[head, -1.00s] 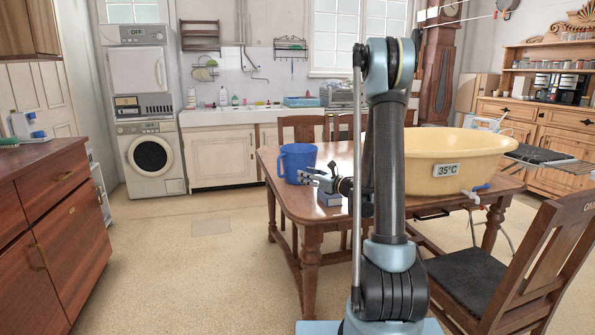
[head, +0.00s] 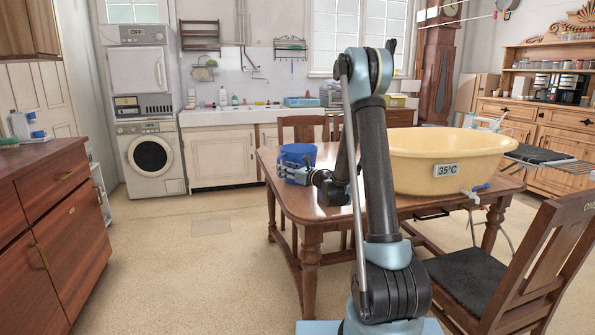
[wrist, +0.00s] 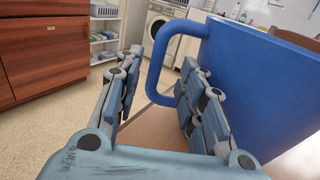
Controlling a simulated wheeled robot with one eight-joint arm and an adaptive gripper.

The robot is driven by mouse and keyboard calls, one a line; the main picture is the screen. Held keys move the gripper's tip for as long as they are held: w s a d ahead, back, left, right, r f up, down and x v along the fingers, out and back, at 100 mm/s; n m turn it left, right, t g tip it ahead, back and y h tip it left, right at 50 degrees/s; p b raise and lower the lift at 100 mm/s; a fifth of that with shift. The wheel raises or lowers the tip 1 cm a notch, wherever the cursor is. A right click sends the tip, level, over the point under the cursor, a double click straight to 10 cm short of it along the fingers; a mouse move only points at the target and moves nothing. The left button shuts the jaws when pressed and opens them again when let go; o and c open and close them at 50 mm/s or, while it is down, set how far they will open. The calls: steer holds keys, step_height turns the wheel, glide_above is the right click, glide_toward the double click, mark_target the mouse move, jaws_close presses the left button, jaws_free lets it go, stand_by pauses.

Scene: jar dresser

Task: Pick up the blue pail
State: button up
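The blue pail (head: 301,151) stands upright at the left end of the wooden table (head: 315,213). In the wrist view the pail wall (wrist: 258,85) fills the right side, and its handle (wrist: 157,65) loops out to the left. My gripper (head: 287,167) is at the near side of the pail, level with its lower half. In the wrist view my gripper (wrist: 160,82) is open, with the upright part of the handle in the gap ahead between its fingers. The right finger overlaps the lower handle in the picture; I cannot tell whether it touches.
A large yellow basin (head: 440,165) marked 35°C stands on the table to the right of my arm. A chair (head: 510,255) is at the front right and another (head: 300,128) is behind the table. A dark wooden cabinet (head: 60,225) is on the left. Floor left of the table is free.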

steer(key=x, duration=0.4)
steer(key=shift+a+f, duration=0.1)
steer(key=shift+a, duration=0.1)
jaws_close()
